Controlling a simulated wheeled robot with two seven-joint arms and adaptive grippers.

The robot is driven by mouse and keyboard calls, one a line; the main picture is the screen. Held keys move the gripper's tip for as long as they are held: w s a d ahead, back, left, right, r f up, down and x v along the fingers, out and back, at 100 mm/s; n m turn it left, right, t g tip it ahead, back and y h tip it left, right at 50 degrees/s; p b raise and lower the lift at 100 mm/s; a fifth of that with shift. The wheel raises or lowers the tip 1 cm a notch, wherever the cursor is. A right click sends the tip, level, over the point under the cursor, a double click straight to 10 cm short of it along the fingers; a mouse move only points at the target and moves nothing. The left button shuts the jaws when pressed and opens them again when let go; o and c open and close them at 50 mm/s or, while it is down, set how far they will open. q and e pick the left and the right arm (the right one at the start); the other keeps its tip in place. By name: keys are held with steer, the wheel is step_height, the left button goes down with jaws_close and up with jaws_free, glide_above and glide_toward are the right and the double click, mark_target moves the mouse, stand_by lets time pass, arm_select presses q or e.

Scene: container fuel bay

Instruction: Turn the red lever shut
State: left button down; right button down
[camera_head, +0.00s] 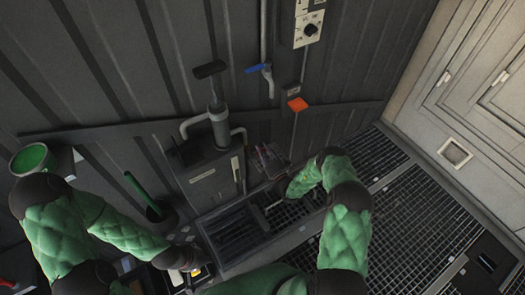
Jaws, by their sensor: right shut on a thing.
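An orange-red flat handle (298,104) sits on the ribbed wall, right of centre, below a small grey box. It is the most lever-like red thing in view, but I cannot tell its turn position. My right gripper (273,203) is low over the floor grating, below the orange-red handle and well apart from it. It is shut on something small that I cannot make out. My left gripper (197,272) is at the bottom, left of centre, far from the handle. Its fingers are too small and dark to read.
A blue-handled tap (258,68) is left of the orange-red handle. A dial box (309,25) hangs above. A pump (218,120) with a black handle stands left. A green bucket (33,158) is far left. Open floor grating (405,230) lies right.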

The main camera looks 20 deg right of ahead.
steer(key=shift+a, duration=0.15)
stand_by(0.4)
steer(key=c, duration=1.2)
jaws_free()
steer(key=shift+c, duration=0.2)
steer(key=shift+s+f, duration=0.1)
steer(key=shift+s, duration=0.2)
steer(key=v, duration=1.1)
steer(key=shift+s, duration=0.2)
